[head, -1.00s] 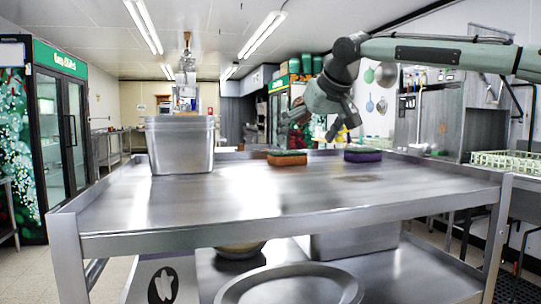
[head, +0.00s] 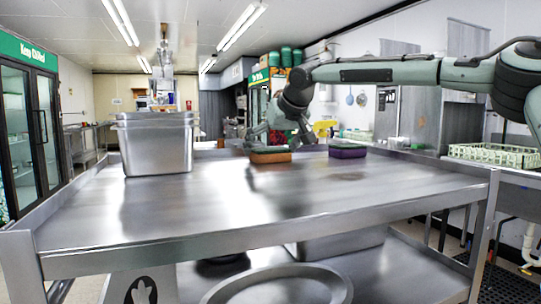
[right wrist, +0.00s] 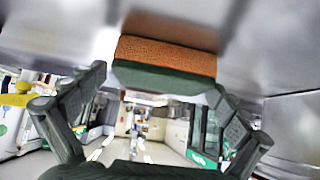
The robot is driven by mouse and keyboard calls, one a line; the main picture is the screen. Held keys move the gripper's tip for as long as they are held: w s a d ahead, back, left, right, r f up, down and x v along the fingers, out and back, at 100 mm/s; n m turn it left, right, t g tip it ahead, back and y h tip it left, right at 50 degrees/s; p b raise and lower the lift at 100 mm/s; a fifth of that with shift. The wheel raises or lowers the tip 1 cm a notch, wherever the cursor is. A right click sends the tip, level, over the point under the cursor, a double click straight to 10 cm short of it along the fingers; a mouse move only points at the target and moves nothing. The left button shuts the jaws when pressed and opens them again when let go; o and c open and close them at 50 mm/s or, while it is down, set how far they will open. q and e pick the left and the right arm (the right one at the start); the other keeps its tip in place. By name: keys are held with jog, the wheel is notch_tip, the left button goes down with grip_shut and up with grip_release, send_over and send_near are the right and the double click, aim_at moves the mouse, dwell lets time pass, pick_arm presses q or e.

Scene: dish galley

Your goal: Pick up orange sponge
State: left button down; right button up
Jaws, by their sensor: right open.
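The orange sponge (head: 270,157), with a dark green scouring side, lies on the steel cart top (head: 300,200) toward its back edge. My right gripper (head: 268,140) is just above and behind it in the head view. In the right wrist view the sponge (right wrist: 166,62) shows ahead between the two spread fingers, with its orange side and green side visible. The fingers are open and I cannot tell whether either touches the sponge. My left gripper is not in view.
A purple sponge (head: 347,151) with a green side lies to the right of the orange one. Stacked steel pans (head: 157,148) stand at the back left of the cart. The front of the cart top is clear. A round tray (head: 280,286) is on the lower shelf.

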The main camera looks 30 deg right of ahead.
jog(key=shift+c, duration=0.6)
jog(key=c, duration=0.6)
jog(key=shift+o, duration=0.2)
